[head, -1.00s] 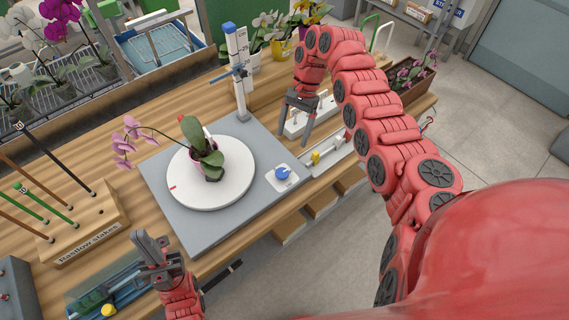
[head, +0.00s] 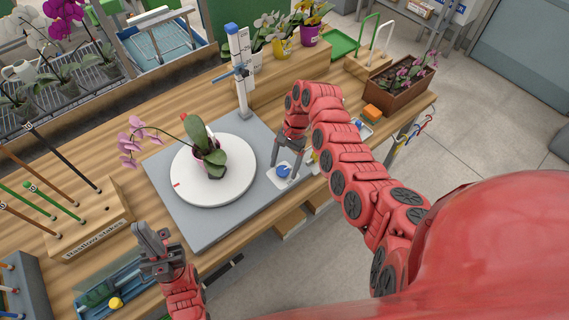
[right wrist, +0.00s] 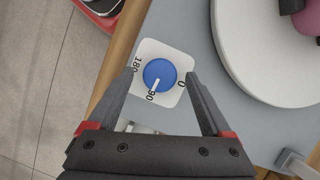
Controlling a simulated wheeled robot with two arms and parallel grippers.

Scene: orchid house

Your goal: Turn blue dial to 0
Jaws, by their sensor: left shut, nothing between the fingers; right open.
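The blue dial (head: 283,172) sits on a white plate (head: 272,175) at the front right corner of a grey board. In the right wrist view the blue dial (right wrist: 160,74) has a white pointer line aimed near the 90 mark; 0 is at the right and 180 at the left. My right gripper (head: 288,160) is over the dial. In the right wrist view its open fingers (right wrist: 163,78) lie on either side of the dial; I cannot tell whether they touch it. My left gripper (head: 150,235) is shut and empty, near the front edge of the bench.
A white turntable (head: 190,192) with a potted orchid (head: 207,155) stands left of the dial on the grey board (head: 215,228). A height gauge (head: 239,75) stands behind. A wooden stake rack (head: 92,228) and a blue tray (head: 125,285) are at the left.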

